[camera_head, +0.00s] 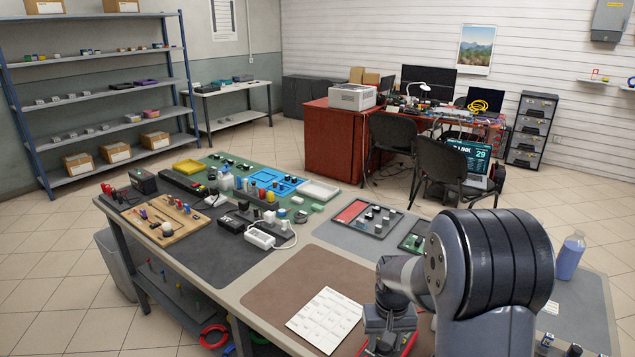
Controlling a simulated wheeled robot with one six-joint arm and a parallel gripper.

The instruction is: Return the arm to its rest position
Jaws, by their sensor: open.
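My arm rises in the right foreground, its large dark grey rounded joint covering part of the workbench (262,290). The wrist bends down to the left of that joint. My gripper (388,346) points down over the near part of the bench, right of a white printed sheet (326,319). Its jaws are open, with their tips close to the bottom edge of the picture. Something red shows beside the fingers, but I cannot tell what it is. I see nothing held between them.
A dark tray of small parts (366,218) and a green board (415,236) lie behind the gripper. A blue bottle (570,256) stands at right. Tools and parts crowd the bench's left half. The brown mat (290,287) is bare left of the sheet. Chairs and a red cabinet (335,142) stand behind.

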